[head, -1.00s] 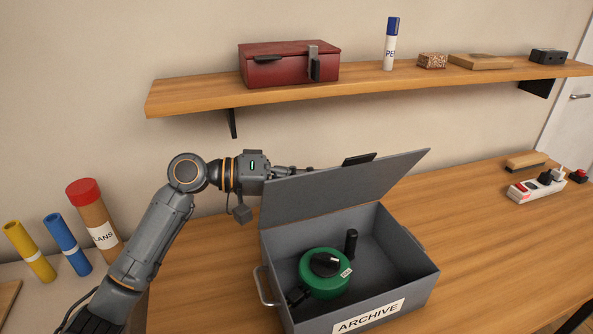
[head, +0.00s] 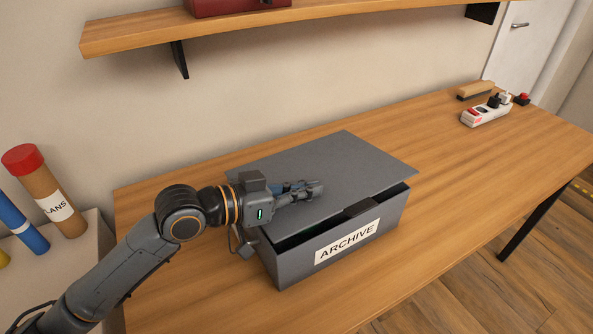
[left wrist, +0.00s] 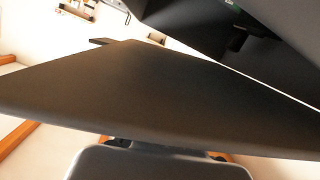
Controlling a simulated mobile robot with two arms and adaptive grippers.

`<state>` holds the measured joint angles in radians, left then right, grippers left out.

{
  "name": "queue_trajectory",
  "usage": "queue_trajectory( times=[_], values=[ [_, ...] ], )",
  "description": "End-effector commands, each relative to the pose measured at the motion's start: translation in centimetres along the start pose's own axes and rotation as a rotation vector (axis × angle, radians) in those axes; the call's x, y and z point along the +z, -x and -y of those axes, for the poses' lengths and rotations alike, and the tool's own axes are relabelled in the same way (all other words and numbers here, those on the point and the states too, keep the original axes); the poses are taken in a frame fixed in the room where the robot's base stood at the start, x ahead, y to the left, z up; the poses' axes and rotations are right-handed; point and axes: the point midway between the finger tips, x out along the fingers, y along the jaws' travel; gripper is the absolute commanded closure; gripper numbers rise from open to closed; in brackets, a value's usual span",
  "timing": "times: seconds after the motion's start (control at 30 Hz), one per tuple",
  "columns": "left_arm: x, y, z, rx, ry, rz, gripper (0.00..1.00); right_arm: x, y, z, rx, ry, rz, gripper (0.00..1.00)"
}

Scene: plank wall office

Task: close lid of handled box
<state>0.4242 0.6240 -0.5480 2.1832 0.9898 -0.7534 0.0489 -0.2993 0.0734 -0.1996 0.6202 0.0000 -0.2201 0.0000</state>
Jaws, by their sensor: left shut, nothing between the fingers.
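The grey handled box (head: 290,268) with the ARCHIVE label (head: 347,242) stands on the wooden table. Its grey lid (head: 355,160) lies low over the box, slightly tilted, with a dark gap along the front. A dark tab (head: 360,208) shows at the lid's front edge. A metal side handle (head: 238,242) shows partly at the box's left. My left gripper (head: 318,189) is shut and empty, over the lid's top near the left; whether it touches is hard to tell. The lid also fills the left wrist view (left wrist: 140,95). The box's contents are hidden. My right gripper is out of view.
A power strip (head: 487,111), a wooden-backed brush (head: 475,90) and a red button (head: 522,98) sit at the table's back right. A wall shelf (head: 300,24) with a red box (head: 235,5) hangs above. Tubes (head: 48,190) stand at left. The table right of the box is clear.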

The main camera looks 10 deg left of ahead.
Motion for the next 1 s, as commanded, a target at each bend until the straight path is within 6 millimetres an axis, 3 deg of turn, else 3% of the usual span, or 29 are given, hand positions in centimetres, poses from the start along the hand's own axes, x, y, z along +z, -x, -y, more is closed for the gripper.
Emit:
queue_trajectory(
  times=[0.3,1.0],
  values=[
    [2.7,-0.7,-0.1,-0.012,-0.046,0.001,1.0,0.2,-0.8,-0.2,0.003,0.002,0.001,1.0],
    [3.5,-0.8,-0.1,-0.012,-0.042,0.007,1.0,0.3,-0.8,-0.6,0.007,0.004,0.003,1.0]
  ],
)
